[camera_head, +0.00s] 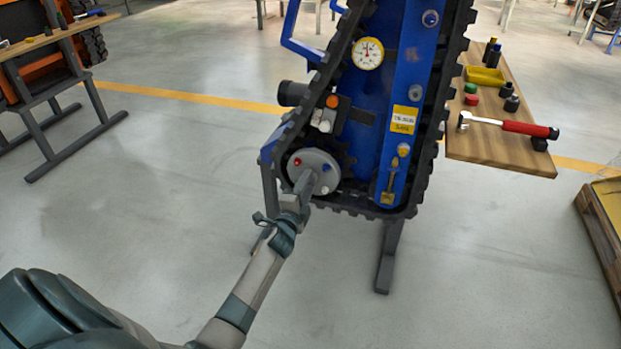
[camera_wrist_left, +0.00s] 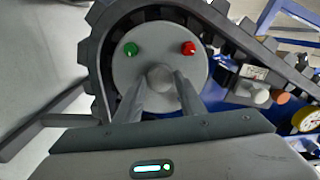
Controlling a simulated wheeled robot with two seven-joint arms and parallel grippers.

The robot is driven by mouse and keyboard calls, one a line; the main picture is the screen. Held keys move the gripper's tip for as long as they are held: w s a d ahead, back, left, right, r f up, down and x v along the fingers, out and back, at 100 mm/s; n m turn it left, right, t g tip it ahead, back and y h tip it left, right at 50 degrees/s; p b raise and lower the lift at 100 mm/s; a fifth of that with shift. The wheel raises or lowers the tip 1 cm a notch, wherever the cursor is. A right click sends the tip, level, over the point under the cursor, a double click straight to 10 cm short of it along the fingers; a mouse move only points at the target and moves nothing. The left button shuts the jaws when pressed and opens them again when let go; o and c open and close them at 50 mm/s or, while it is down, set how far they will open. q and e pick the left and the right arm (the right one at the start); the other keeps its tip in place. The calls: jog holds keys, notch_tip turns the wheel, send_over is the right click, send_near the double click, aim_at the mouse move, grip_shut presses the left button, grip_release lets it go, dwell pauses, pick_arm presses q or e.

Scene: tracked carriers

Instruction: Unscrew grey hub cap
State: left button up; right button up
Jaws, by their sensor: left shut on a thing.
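The grey hub cap (camera_head: 322,162) is a round disc at the lower left end of the blue tracked carrier (camera_head: 397,60). In the left wrist view the hub cap (camera_wrist_left: 128,70) faces me, with a green knob (camera_wrist_left: 131,49) at its upper left, a red knob (camera_wrist_left: 188,48) at its upper right and a round grey boss (camera_wrist_left: 160,77) at its middle. My left gripper (camera_head: 309,184) reaches it from below. In the wrist view its two fingers (camera_wrist_left: 160,85) are shut on the boss from both sides. The fingers hide part of the disc's lower half. My right gripper is not in view.
Black track (camera_wrist_left: 93,60) curves closely around the hub. Another carrier on a stand is at the far left. The floor left of the carrier is clear.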

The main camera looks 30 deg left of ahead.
pick_arm(q)
jog(key=n+p, duration=0.3)
jog(key=n, duration=0.6)
jog(key=shift+n, duration=0.4)
jog(key=shift+r, duration=0.1)
jog(key=o, duration=0.8)
jog(key=shift+o, duration=0.2)
